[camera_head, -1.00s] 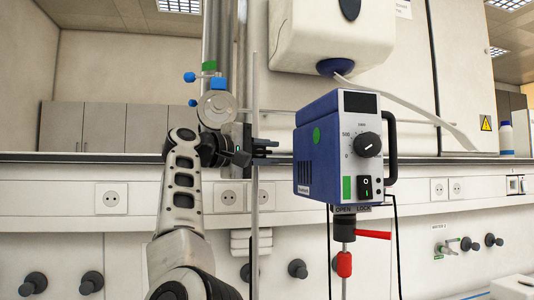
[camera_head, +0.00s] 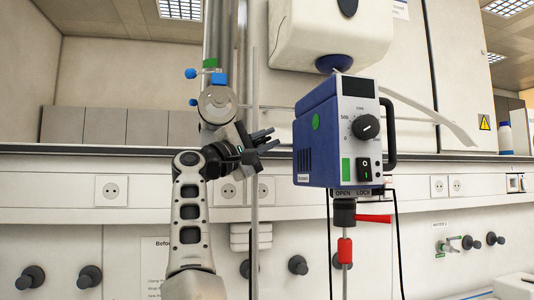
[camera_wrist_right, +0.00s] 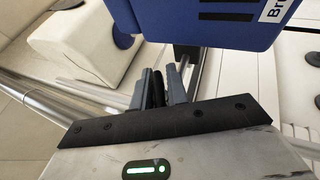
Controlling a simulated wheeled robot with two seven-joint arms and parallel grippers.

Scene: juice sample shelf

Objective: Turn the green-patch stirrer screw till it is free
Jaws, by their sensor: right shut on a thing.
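The stirrer (camera_head: 318,150) is a blue box with a green round patch on its side and a green rectangle on its front. It hangs upright beside a thin metal stand rod (camera_head: 254,220). My right gripper (camera_head: 266,137) is left of the stirrer, at the rod, tilted with its fingers toward the stirrer. In the right wrist view, its fingers (camera_wrist_right: 163,84) are shut on a small dark screw (camera_wrist_right: 159,86), just below the blue housing (camera_wrist_right: 205,20). The screw is mostly hidden by the fingers. My left gripper is out of view.
A red lever (camera_head: 373,218) and a dark chuck (camera_head: 344,212) are under the stirrer, with cables hanging beside it. A white dispenser (camera_head: 330,35) is above. A clear round part with blue and green fittings (camera_head: 216,104) stands left, close to my right wrist.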

